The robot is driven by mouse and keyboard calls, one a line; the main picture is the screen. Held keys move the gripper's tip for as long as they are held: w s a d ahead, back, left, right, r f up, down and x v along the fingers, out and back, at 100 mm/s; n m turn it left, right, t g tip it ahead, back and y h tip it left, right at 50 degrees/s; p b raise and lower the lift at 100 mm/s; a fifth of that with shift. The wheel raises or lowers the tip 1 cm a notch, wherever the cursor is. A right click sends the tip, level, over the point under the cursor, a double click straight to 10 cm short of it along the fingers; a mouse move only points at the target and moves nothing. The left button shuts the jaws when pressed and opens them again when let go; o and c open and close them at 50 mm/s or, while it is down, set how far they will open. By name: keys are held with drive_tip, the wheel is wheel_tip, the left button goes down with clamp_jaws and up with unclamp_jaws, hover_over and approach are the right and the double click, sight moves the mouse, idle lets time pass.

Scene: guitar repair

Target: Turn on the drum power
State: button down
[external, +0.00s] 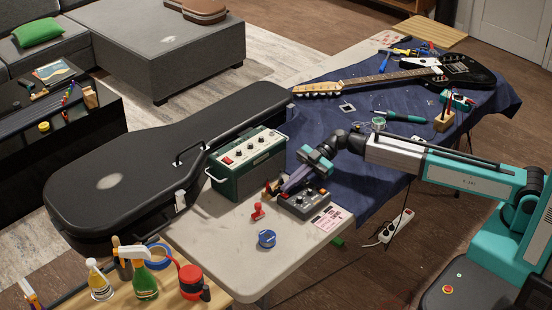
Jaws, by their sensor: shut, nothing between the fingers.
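A small dark grey box with knobs (305,204), which looks like the drum unit, lies on the pale table top. It has a few light knobs and a small reddish spot on its top; its power switch is too small to make out. My gripper (284,187) is shut and empty. It points down to the left, with its tips at the box's upper left edge in the picture. I cannot tell whether they touch it. The gripper hides part of the box's far side.
A green amplifier (245,165) stands left of the box, with a black guitar case (150,165) behind. A red stamp-like item (257,211), a blue round item (267,239) and a pink-and-white card (331,219) lie close by. An electric guitar (440,72) lies on the blue cloth (350,150).

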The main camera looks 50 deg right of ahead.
drive_tip(key=shift+w+f+m+b, duration=0.2)
drive_tip(key=shift+f+m+b, duration=0.3)
drive_tip(key=shift+b, duration=0.1)
drive_tip(key=shift+s+r, duration=0.1)
drive_tip(key=shift+r, duration=0.45)
drive_tip(key=r, duration=0.2)
drive_tip(key=d+r, duration=0.1)
drive_tip(key=shift+w+r, duration=0.3)
drive_tip(key=shift+r, duration=0.05)
drive_tip(key=v, duration=0.9)
drive_tip(key=shift+w, duration=0.25)
